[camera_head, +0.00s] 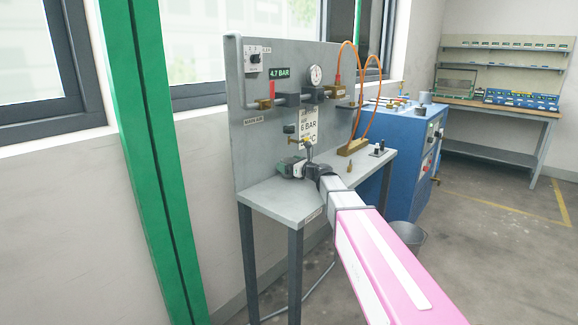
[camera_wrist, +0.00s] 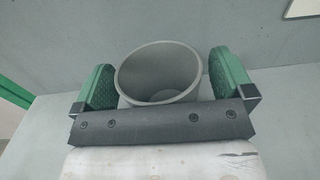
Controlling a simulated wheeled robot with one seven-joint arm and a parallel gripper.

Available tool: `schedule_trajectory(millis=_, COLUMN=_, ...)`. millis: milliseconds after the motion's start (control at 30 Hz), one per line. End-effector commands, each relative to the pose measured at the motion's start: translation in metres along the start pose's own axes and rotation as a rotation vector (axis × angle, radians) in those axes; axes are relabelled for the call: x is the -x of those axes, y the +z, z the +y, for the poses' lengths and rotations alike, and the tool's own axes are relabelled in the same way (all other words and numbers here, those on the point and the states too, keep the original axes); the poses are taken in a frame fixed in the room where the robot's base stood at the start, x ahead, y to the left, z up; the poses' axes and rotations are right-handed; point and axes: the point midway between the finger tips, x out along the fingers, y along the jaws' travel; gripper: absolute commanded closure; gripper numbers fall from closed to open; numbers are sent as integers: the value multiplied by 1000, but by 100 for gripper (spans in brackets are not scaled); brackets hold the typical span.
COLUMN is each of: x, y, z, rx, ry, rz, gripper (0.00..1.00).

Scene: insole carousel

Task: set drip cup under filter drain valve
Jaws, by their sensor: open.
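A grey drip cup (camera_wrist: 158,72) stands upright and looks empty in the wrist view. My gripper (camera_wrist: 160,85) is open around it, with one green fingertip pad on each side; a narrow gap shows at the right, and contact at the left is hard to tell. In the head view my gripper (camera_head: 301,168) is low over the grey bench, below the filter line. The cup is not clearly visible there, mostly hidden by my gripper. The filter and its drain valve area (camera_head: 306,142) are on the panel, just above my gripper.
The grey bench (camera_head: 262,196) has free room in front and left of my gripper. A panel (camera_head: 247,140) with a gauge (camera_head: 315,75) and pipes rises behind. A brass manifold (camera_head: 352,147) with orange hoses stands right. A blue machine (camera_head: 408,150) is beyond.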

Motion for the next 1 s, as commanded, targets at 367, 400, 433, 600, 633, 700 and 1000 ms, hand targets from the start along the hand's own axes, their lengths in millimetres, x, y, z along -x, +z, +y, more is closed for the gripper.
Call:
schedule_trajectory(millis=367, x=71, y=0, z=2, rx=0, ry=-3, rz=1, gripper=1)
schedule_trajectory(millis=400, x=79, y=0, z=2, rx=0, ry=-2, rz=1, gripper=1)
schedule_trajectory(millis=433, x=84, y=0, z=2, rx=0, ry=-2, rz=1, gripper=1)
schedule_trajectory(millis=600, x=107, y=0, z=1, rx=0, ry=-1, rz=1, gripper=1)
schedule_trajectory(millis=633, x=110, y=0, z=1, rx=0, ry=-1, rz=1, gripper=1)
schedule_trajectory(millis=700, x=114, y=0, z=1, rx=0, ry=-1, rz=1, gripper=1)
schedule_trajectory(millis=1000, x=119, y=0, z=0, rx=0, ry=0, rz=0, gripper=1)
